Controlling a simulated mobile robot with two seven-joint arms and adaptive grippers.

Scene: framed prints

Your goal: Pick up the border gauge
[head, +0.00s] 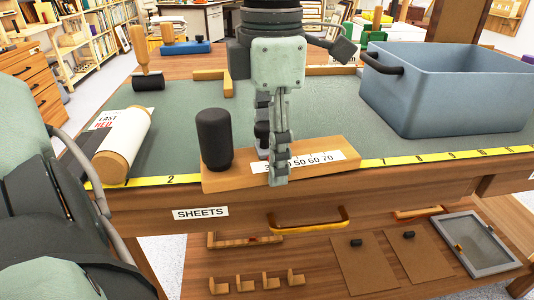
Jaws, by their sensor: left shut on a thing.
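The border gauge (227,179) is a long wooden block with a white scale strip of printed numbers and a black upright knob (214,139) at its left end. It is at the front edge of the table, over the yellow measuring tape. My left gripper (272,165) points down and is shut on the block near its middle, with one finger in front, covering part of the scale. I cannot tell whether the block touches the table. My right gripper is not in view.
A blue-grey bin (455,100) stands at the right of the green mat (325,105). A paper roll (122,145) lies at the left, near a brayer (146,75). A drawer marked SHEETS (200,213) and a shelf with frame parts are below. The mat's middle is mostly clear.

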